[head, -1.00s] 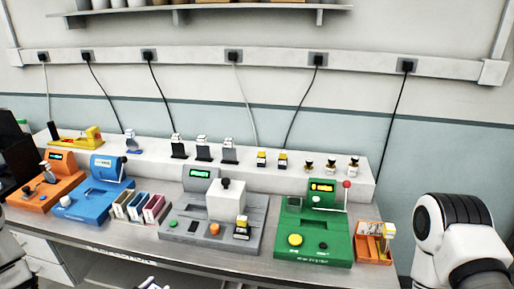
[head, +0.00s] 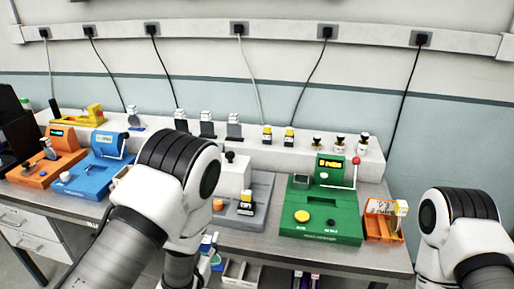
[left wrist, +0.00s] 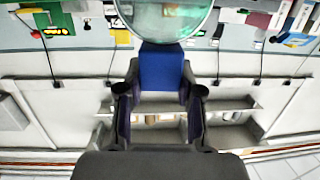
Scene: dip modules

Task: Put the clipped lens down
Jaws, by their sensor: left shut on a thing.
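The clipped lens is in the left wrist view: a round, pale green, see-through lens (left wrist: 165,20) with a blue clip (left wrist: 161,68) below it in the picture. My left gripper (left wrist: 160,92) is shut on the blue clip, one dark finger on each side. The lens is cut off by the top edge of that view. It appears clear of any surface, but its height is hard to judge. In the head view my left arm reaches in front of the bench, with its fingers mostly hidden. My right arm shows at the right edge, its gripper out of view.
An orange machine (head: 40,173), a blue machine (head: 97,180), a grey machine (head: 262,190) and a green machine (head: 335,217) stand along the bench. An orange tray (head: 384,228) is at the right end. Small stamps and bottles line the raised white ledge (head: 225,139).

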